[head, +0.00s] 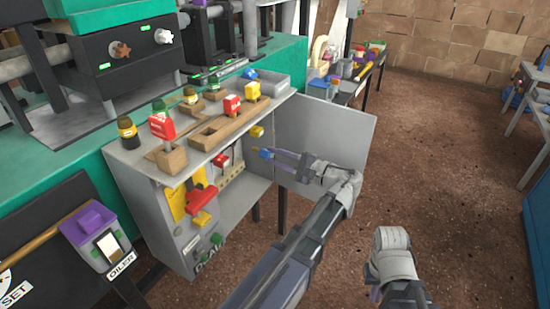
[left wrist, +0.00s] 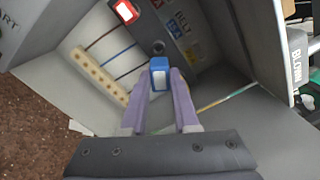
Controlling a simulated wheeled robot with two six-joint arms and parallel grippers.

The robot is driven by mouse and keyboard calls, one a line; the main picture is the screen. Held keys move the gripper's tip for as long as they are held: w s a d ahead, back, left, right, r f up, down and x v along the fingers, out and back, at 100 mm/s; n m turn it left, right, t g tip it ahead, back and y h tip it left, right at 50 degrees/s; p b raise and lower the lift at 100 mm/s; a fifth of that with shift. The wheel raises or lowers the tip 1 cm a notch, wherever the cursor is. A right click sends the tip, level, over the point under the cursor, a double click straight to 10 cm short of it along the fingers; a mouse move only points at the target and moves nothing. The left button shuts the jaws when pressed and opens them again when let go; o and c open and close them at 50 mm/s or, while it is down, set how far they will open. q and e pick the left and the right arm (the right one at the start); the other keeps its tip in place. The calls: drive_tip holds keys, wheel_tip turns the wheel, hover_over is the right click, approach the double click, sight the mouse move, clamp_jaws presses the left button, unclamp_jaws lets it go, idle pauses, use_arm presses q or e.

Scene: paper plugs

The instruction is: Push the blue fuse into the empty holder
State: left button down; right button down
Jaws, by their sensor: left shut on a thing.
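My left gripper (head: 268,154) is shut on the blue fuse (head: 265,154), in front of the open cabinet (head: 150,204). In the left wrist view the blue fuse (left wrist: 159,73), with a white face, sits between the purple fingertips of the left gripper (left wrist: 159,85). A small dark round fitting (left wrist: 158,47) shows just beyond the fuse; I cannot tell for sure that it is the empty holder. The fuse appears apart from it. A red fuse (left wrist: 125,11) is mounted to its left. My right gripper (head: 375,292) is low at right, its fingers mostly hidden.
The cabinet door (head: 325,135) stands open to the right of the left gripper. A pale strip with several holes (left wrist: 98,75) and coloured wires lie inside the cabinet.

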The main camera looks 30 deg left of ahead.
sight(258, 153)
use_arm(q)
drive_tip(key=shift+w+a, duration=0.2)
drive_tip(key=shift+a, duration=2.7)
drive_tip(key=shift+f, duration=0.2)
drive_tip(key=shift+w+a, duration=0.15)
drive_tip(key=shift+a, duration=1.7)
drive_tip(key=c, duration=0.6)
unclamp_jaws()
drive_tip(key=shift+s+d, duration=0.15)
drive_tip(key=shift+d, duration=1.25)
drive_tip(key=shift+s+d, duration=0.1)
drive_tip(key=shift+d, duration=1.25)
drive_tip(key=shift+d, duration=0.1)
